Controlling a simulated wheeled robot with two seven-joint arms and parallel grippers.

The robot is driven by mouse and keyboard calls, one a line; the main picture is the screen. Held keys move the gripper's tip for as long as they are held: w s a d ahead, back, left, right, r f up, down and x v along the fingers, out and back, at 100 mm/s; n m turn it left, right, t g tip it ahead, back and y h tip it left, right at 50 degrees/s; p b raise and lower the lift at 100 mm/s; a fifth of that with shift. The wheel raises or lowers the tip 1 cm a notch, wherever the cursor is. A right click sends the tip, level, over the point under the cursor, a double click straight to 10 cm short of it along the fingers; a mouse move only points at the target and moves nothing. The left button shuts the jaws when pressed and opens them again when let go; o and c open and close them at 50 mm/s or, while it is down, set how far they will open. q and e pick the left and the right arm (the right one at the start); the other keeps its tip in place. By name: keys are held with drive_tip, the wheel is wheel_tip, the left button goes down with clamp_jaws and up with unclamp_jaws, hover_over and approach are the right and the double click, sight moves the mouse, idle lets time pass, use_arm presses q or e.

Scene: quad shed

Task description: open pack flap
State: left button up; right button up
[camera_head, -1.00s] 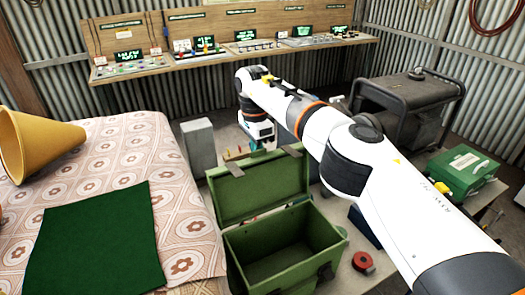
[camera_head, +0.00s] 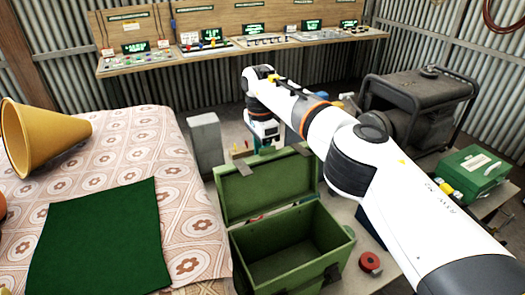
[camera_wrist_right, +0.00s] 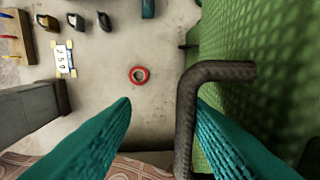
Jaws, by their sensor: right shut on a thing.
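The pack appears as a green open box (camera_head: 262,252) in the head view, with an empty-looking inside. Its green flap (camera_head: 262,187) stands up at the back edge, with two grey straps over its top. In the right wrist view the flap's textured green face (camera_wrist_right: 270,70) fills the right side, and a dark bent handle (camera_wrist_right: 187,110) stands out from it. My right gripper (camera_wrist_right: 163,108) has its teal fingers around the handle, which lies close against the right finger. In the head view the fingertips are hidden behind the flap. My left gripper is not in view.
A patterned cloth-covered table (camera_head: 120,160) with a green mat (camera_head: 95,235) and yellow cone (camera_head: 40,140) stands left. A grey post (camera_head: 207,145) is beside the box. A red roll (camera_head: 371,262), a dark generator (camera_head: 415,105) and a green case (camera_head: 470,172) lie to the right.

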drive_tip(key=shift+w+d+r, duration=0.1)
drive_tip(key=shift+w+r, duration=0.15)
drive_tip(key=shift+r, duration=0.1)
drive_tip(key=shift+r, duration=0.1)
wheel_tip(320, 180, up, 11)
drive_tip(key=p, duration=1)
drive_tip(key=shift+w+a+p, duration=0.15)
drive_tip(key=shift+a+p, duration=0.1)
drive_tip(key=shift+p, duration=0.05)
drive_tip(key=shift+d, duration=0.1)
